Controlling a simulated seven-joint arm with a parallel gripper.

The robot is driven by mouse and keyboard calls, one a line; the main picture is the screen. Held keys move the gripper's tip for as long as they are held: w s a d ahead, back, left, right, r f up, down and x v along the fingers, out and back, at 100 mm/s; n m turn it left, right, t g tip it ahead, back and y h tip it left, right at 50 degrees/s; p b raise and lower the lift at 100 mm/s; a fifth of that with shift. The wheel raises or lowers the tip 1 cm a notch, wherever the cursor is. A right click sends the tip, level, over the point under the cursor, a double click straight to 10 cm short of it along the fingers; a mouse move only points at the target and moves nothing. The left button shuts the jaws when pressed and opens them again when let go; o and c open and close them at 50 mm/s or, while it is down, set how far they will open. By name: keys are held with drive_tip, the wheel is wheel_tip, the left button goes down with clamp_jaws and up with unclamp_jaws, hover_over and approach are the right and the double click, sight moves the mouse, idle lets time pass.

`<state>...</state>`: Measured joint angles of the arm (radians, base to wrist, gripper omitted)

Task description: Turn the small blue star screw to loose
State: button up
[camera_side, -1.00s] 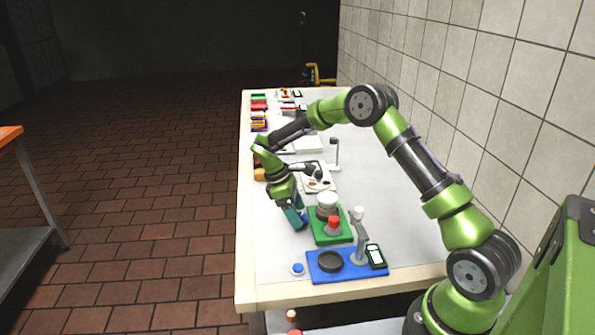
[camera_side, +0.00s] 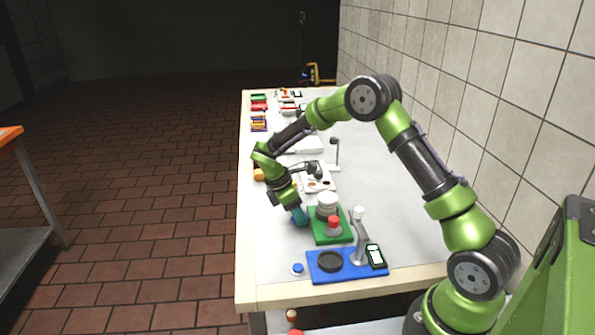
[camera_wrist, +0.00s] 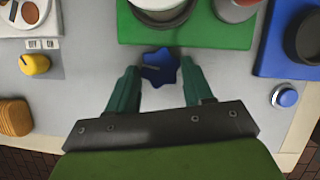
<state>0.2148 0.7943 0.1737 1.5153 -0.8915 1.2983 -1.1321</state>
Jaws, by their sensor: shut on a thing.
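The small blue star screw (camera_wrist: 160,68) shows in the wrist view on the grey worktop, just off the front edge of the green base (camera_wrist: 210,35). A small light mark lies across its top. My gripper (camera_wrist: 161,72) points down with one teal finger on each side of the star, shut on it. In the side view my gripper (camera_side: 299,217) is low at the worktop, left of the green base (camera_side: 323,237). The star is hidden there behind the fingers. I cannot tell from these views how far the screw is turned.
A white-topped cylinder (camera_side: 327,204) and a red knob (camera_side: 334,222) stand on the green base, close to my fingers. A blue base (camera_side: 318,275) and a blue button (camera_wrist: 287,97) are nearby. A yellow knob (camera_wrist: 34,64) and stacked biscuits (camera_wrist: 15,117) lie left in the wrist view.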

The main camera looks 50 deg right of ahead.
drive_tip(key=o, duration=1)
drive_tip(key=shift+o, duration=0.2)
drive_tip(key=v, duration=1.7)
drive_tip(key=shift+s, duration=0.15)
